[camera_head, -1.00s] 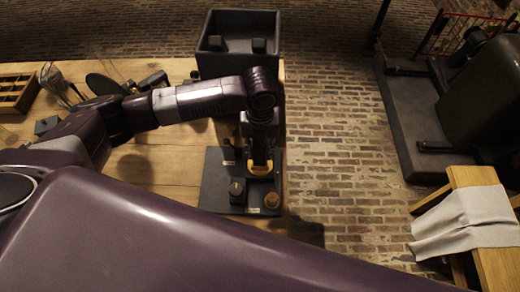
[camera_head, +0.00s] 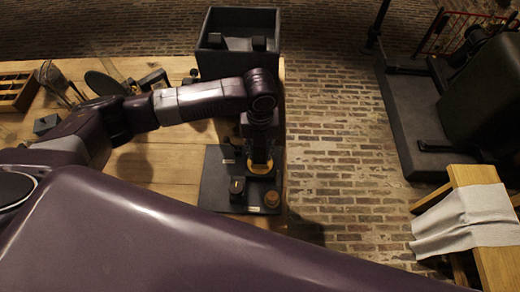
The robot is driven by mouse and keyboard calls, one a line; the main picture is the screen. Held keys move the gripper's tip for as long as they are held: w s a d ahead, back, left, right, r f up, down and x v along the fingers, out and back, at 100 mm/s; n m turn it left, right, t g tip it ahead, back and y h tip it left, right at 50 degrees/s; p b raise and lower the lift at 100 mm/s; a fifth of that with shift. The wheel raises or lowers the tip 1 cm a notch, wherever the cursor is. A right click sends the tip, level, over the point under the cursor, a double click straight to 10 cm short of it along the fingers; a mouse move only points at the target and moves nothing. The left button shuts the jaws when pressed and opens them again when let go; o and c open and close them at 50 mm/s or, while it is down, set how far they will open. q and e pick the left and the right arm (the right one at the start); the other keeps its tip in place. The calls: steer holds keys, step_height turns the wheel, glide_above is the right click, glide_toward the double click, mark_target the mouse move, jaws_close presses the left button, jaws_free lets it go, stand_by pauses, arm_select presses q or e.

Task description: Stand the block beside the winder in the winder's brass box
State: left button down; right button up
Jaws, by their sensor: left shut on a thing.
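My left gripper (camera_head: 260,155) points down over the dark board (camera_head: 214,190) near the table's right edge. It is shut on a dark thing, taken as the block, which is mostly hidden by my wrist and fingers. A brass-yellow rim (camera_head: 260,170), which looks like the brass box, shows directly below the fingertips. I cannot tell whether the held block is inside it or just above. A dark upright piece (camera_head: 237,188) stands left of and in front of the rim. I cannot tell whether it is the winder. My right gripper is not in view.
A small brown round piece (camera_head: 272,198) sits at the board's front right. A large black open bin (camera_head: 238,60) stands behind. A wooden compartment tray (camera_head: 14,92) and tools lie at the left. Brick floor (camera_head: 340,150) lies beyond the table's right edge.

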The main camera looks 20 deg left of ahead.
arm_select(q)
steer(key=shift+f, duration=0.15)
steer(key=c, duration=1.4)
jaws_free()
step_height(320, 180, up, 12)
steer(key=shift+r, duration=0.1)
